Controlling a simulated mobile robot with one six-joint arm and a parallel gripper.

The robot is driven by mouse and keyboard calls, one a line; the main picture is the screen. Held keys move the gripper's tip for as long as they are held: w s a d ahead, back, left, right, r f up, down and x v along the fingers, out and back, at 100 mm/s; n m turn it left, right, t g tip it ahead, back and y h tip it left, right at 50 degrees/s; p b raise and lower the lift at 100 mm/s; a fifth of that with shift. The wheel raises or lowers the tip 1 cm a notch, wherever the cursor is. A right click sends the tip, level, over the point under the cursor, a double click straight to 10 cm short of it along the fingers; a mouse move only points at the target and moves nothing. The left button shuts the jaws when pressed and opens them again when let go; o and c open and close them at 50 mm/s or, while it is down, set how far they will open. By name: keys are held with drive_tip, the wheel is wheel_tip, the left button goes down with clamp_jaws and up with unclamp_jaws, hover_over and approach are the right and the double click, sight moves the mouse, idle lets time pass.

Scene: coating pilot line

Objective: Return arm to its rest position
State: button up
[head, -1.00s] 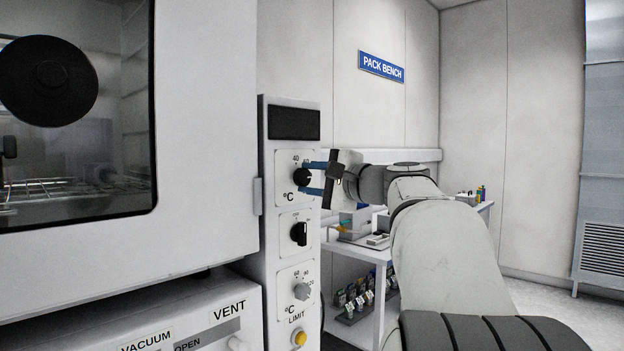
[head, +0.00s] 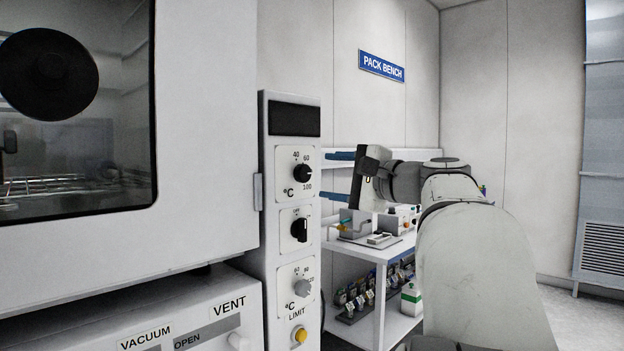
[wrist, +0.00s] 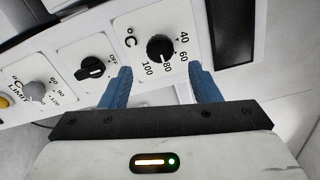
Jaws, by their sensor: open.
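My gripper (head: 336,175) is in the head view just right of the oven's control panel (head: 268,250). Its two blue fingers are spread open with nothing between them. They are apart from the upper temperature knob (head: 302,173), a black dial marked 40, 60 and 100. In the wrist view my open gripper (wrist: 160,70) faces the panel, with the same black knob (wrist: 160,48) showing beyond and between the fingertips. My arm reaches in from the lower right of the head view.
The oven door (head: 205,130) fills the left. A black middle knob (head: 300,229), a grey lower knob (head: 302,288) and a yellow button (head: 299,335) are below the upper dial. A white bench (head: 372,250) with small items stands behind my arm.

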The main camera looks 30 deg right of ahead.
drive_tip(key=shift+v, duration=0.95)
drive_tip(key=s+a+f+n+g+p, duration=0.1)
drive_tip(key=a+f+n+g, duration=0.25)
drive_tip(key=a+f, duration=0.5)
drive_tip(key=s+a+f+n+g+p, duration=0.15)
drive_tip(key=a+f+g, duration=0.4)
drive_tip(key=f, duration=0.65)
drive_tip(key=s+a+f+n+g+h+p, duration=0.1)
drive_tip(key=s+a+f+n+g+h, duration=0.1)
drive_tip(key=s+f+n, duration=0.3)
drive_tip(key=s+a+f+n+g+h, duration=0.3)
drive_tip(key=s+f+n, duration=0.3)
drive_tip(key=s+f, duration=0.4)
wheel_tip(320, 180, down, 3)
drive_tip(key=shift+s+f+n+h+p, duration=0.25)
drive_tip(key=shift+n+h+p, duration=0.1)
drive_tip(key=shift+h, duration=0.25)
